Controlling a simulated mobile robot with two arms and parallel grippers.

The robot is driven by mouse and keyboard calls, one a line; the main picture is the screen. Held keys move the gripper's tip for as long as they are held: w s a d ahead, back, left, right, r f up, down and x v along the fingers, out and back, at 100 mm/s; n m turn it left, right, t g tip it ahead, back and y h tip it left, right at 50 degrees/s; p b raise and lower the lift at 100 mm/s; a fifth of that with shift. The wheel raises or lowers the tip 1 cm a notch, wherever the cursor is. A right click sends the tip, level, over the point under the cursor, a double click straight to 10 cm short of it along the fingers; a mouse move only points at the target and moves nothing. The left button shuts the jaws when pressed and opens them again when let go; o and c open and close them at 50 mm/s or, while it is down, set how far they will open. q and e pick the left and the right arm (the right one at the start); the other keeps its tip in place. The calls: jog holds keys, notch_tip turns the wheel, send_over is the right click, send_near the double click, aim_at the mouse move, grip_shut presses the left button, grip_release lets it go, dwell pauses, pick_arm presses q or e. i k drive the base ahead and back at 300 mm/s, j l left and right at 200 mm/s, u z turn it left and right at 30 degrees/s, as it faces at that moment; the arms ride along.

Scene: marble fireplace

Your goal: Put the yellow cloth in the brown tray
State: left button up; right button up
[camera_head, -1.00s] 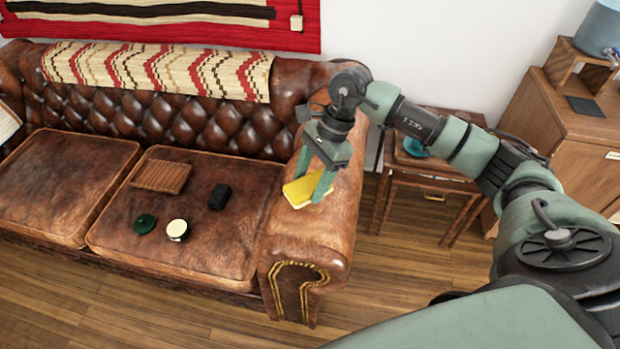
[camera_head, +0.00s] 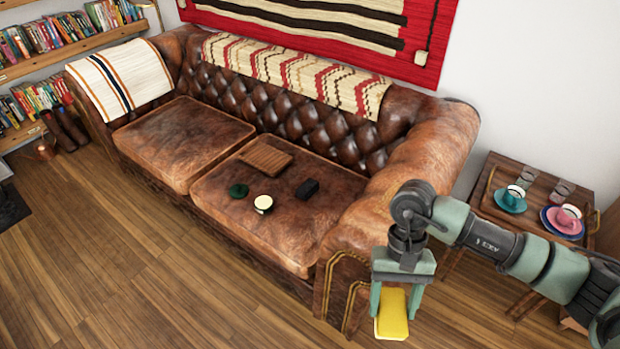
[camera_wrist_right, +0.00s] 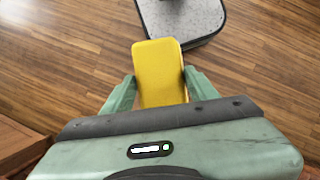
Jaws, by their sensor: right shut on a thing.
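The yellow cloth (camera_head: 393,314) is a flat folded rectangle held between the fingers of my right gripper (camera_head: 396,299). The gripper is shut on it in front of the sofa's right arm, with wooden floor behind it in the picture. In the right wrist view the cloth (camera_wrist_right: 160,72) sticks out past the fingertips (camera_wrist_right: 158,90). The brown tray (camera_head: 266,157) is a small slatted wooden piece lying on the sofa's right seat cushion, to the left of and farther than the gripper. It looks empty. My left gripper is not in view.
On the same cushion lie a dark green round thing (camera_head: 238,190), a cream-topped round tin (camera_head: 263,204) and a black block (camera_head: 307,189). The leather sofa arm (camera_head: 365,222) rises between cushion and gripper. A side table at right holds cups (camera_head: 510,197). The floor in front is open.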

aim_at(261, 156)
jog(key=i+j, duration=1.2)
jog(key=i+j+z, duration=0.1)
jog(key=i+j, duration=1.05)
